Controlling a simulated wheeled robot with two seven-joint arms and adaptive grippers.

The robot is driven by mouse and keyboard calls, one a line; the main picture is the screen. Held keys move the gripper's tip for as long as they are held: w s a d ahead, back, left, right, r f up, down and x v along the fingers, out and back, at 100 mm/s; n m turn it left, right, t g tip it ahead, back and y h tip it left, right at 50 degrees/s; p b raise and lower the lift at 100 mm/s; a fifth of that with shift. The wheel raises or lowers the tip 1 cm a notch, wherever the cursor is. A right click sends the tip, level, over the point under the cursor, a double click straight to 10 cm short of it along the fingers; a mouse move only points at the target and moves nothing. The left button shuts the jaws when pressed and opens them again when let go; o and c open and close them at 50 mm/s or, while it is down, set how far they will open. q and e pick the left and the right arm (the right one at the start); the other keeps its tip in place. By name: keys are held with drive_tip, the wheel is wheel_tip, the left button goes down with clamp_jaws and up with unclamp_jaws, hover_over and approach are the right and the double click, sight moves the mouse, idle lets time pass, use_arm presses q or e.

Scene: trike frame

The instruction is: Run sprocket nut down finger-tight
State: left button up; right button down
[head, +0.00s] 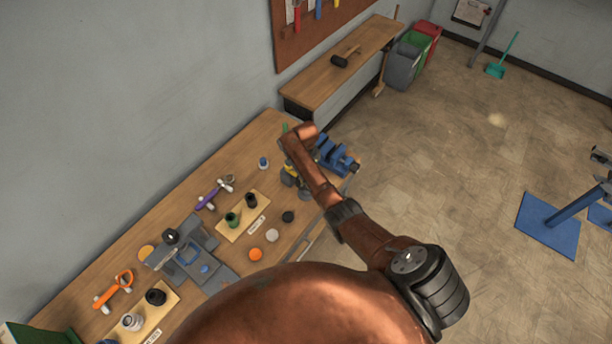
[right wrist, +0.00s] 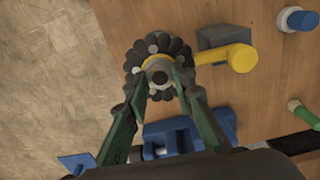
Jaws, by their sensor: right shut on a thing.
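In the right wrist view, a dark, lobed sprocket (right wrist: 177,47) with pale round bolt heads faces the camera. The metal sprocket nut (right wrist: 157,76) sits at its centre. My right gripper (right wrist: 160,80) has its two green fingers closed on the nut from either side, so the fingers partly hide it. Whether the nut is flush against the sprocket cannot be told. In the head view, my copper right arm reaches over the bench beside the blue vise (head: 336,155) and hides most of the gripper and sprocket. My left gripper is not in view.
A yellow part (right wrist: 240,57) on a grey block stands right of the sprocket. The vise (right wrist: 180,137) is close below the fingers. The wooden bench (head: 190,180) also holds a purple-handled tool (head: 212,194), an orange-handled tool (head: 118,286) and a grey fixture (head: 195,240). Floor lies to the right.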

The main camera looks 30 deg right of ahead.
drive_tip(key=shift+w+d+r, duration=0.1)
drive_tip(key=shift+w+r, duration=0.15)
drive_tip(key=shift+r, duration=0.05)
drive_tip(key=c, duration=2.1)
unclamp_jaws()
drive_tip(key=o, duration=0.5)
drive_tip(key=shift+s+f, duration=0.15)
drive_tip(key=shift+s, duration=0.05)
wheel_tip(320, 180, up, 12)
drive_tip(key=shift+f, duration=0.1)
